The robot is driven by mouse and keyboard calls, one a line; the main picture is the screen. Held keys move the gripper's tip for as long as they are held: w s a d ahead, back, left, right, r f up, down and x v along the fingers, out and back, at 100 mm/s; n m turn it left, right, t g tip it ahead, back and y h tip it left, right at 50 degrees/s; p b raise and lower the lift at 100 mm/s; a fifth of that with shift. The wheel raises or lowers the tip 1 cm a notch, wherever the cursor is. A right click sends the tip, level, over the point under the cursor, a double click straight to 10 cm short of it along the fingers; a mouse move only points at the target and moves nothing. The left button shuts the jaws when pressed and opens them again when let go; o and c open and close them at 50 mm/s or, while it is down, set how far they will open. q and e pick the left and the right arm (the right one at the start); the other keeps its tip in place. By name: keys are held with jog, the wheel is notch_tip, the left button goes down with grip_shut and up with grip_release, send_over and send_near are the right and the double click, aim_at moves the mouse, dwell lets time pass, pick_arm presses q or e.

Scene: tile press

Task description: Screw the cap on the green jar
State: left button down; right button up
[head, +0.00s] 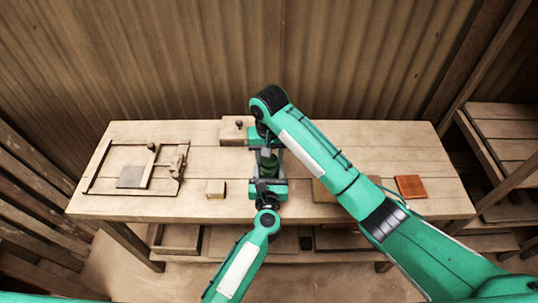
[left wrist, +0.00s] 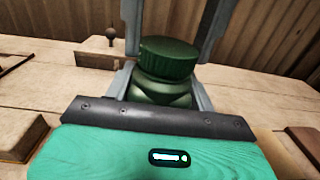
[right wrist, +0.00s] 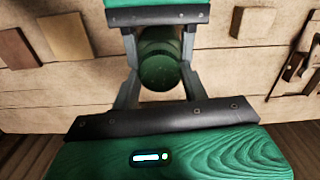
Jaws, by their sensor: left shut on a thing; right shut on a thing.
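The dark green jar (head: 268,170) stands near the middle of the bench; its body also shows in the left wrist view (left wrist: 160,92). The ribbed green cap (left wrist: 168,60) sits at the jar's top, and its round top faces the right wrist view (right wrist: 160,70). I cannot tell how far it is threaded. My left gripper (head: 267,174) is shut on the jar body from the near side. My right gripper (head: 267,152) comes from the far side, its fingers shut on either side of the cap. In the head view the grippers partly hide the jar and cap.
A wooden frame (head: 88,178) with a grey tile (head: 131,177) lies at left. A small wood block (head: 216,188) and a knobbed block (head: 231,134) are near the grippers. A red-brown tile (head: 410,186) lies at right. My right arm crosses the bench's right half.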

jog(key=m, duration=0.4)
jog(key=shift+a, duration=0.1)
jog(key=m, duration=0.4)
jog(key=shift+m, duration=0.3)
jog(key=m, duration=0.3)
jog(key=shift+m, duration=0.3)
pick_arm(q)
jog(key=shift+f, duration=0.1)
pick_arm(e)
jog(key=m, duration=0.4)
jog(key=shift+d+m, duration=0.2)
jog(key=shift+m, duration=0.1)
jog(key=o, duration=1)
jog(key=shift+c, duration=0.2)
